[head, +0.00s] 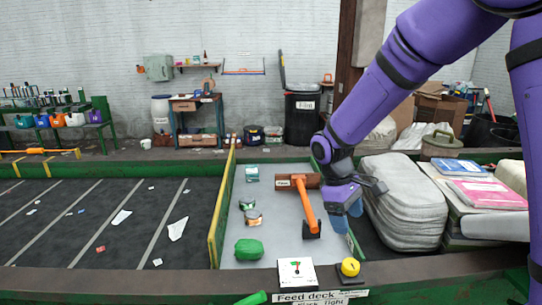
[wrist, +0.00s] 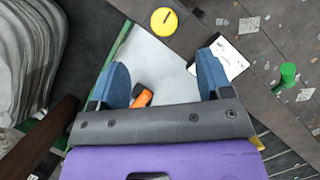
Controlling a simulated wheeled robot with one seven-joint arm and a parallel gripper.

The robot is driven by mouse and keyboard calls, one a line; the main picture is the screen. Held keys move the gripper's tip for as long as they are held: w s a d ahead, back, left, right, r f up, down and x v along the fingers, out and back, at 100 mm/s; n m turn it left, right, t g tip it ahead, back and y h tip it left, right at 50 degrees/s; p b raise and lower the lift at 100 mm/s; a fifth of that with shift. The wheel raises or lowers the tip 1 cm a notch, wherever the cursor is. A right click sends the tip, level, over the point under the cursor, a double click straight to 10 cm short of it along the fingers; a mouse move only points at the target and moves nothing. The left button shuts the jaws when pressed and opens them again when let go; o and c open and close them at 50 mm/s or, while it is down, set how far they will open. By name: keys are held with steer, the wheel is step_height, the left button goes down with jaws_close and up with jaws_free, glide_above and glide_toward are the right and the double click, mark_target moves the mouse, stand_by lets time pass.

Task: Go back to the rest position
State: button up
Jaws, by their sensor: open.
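My gripper (head: 346,210) is at the right side of the grey feed deck (head: 228,258), above it, with its blue fingers pointing down. In the wrist view its two blue fingers (wrist: 160,83) stand wide apart with nothing held between them. My purple arm reaches in from the upper right.
On the deck lie a green lump (head: 249,249) and several small containers. The dark belt (head: 100,225) lies left.

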steer(key=s+d+r+m+t+y, duration=0.1)
steer(key=s+d+r+m+t, duration=0.15)
steer(key=s+r, duration=0.35)
steer(key=s+d+r+m+t+y, duration=0.1)
steer(key=s+d+r+m, duration=0.2)
steer(key=r, duration=0.5)
steer(key=s+d+r+m+t, duration=0.2)
steer(key=s, duration=0.5)
steer(key=s+d+r+m+t+y, duration=0.1)
steer(key=s+r+t, duration=0.1)
steer(key=s, duration=0.5)
steer(key=shift+d+r+m, duration=0.35)
steer(key=shift+r, duration=0.1)
steer(key=shift+s, duration=0.1)
